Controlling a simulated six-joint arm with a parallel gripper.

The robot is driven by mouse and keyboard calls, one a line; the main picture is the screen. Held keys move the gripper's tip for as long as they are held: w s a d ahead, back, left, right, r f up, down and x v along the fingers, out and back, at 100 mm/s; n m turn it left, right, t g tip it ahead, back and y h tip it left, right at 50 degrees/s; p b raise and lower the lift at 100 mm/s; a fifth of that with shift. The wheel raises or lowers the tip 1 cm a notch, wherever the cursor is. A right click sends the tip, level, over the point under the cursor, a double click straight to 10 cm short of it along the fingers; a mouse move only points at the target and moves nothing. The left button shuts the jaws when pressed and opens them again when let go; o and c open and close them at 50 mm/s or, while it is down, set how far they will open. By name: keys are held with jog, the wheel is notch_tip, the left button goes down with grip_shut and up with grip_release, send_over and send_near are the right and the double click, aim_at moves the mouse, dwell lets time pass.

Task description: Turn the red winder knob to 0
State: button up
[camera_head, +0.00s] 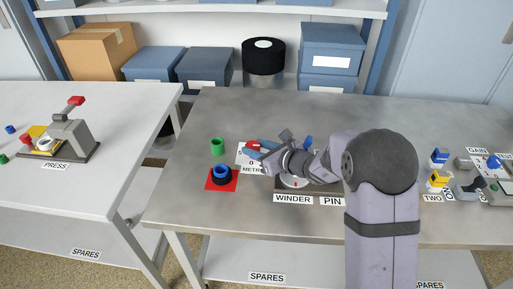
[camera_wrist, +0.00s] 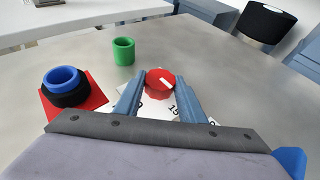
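The red winder knob (camera_wrist: 160,82) has a white pointer line. It sits on a white plate with printed numbers, partly hidden by my gripper; a 15 shows near the right finger. My gripper (camera_wrist: 161,86) has one blue finger on each side of the knob, very close to its rim. Whether the fingers press on it is not clear. In the head view, the red knob (camera_head: 252,146) shows at the tip of my gripper (camera_head: 262,147), which reaches in from the right. My arm and wrist hide part of the area around the WINDER label (camera_head: 293,199).
A green ring (camera_head: 217,146) stands left of the knob. A blue ring (camera_head: 221,171) sits on a black ring on a red mat (camera_head: 211,185). A white dial (camera_head: 295,182) lies under my wrist. Blue and yellow parts (camera_head: 438,179) stand at the right. The table's left front is clear.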

jog(key=shift+d+r+p, duration=0.1)
jog(key=shift+p, duration=0.2)
jog(key=shift+w+d+n+g+y+p, duration=0.1)
jog(key=shift+w+n+g+y+p, duration=0.15)
jog(key=shift+n+g+y+p, duration=0.85)
jog(key=shift+w+n+g+y+p, duration=0.2)
jog(key=shift+n+g+y+p, duration=0.4)
jog(key=shift+n+g, duration=1.3)
jog(key=shift+g, duration=0.3)
jog(key=o, duration=1)
jog(key=shift+o, duration=0.2)
jog(key=shift+d, duration=0.15)
jog(key=shift+b+v, duration=0.7)
jog(key=shift+v, duration=2.85)
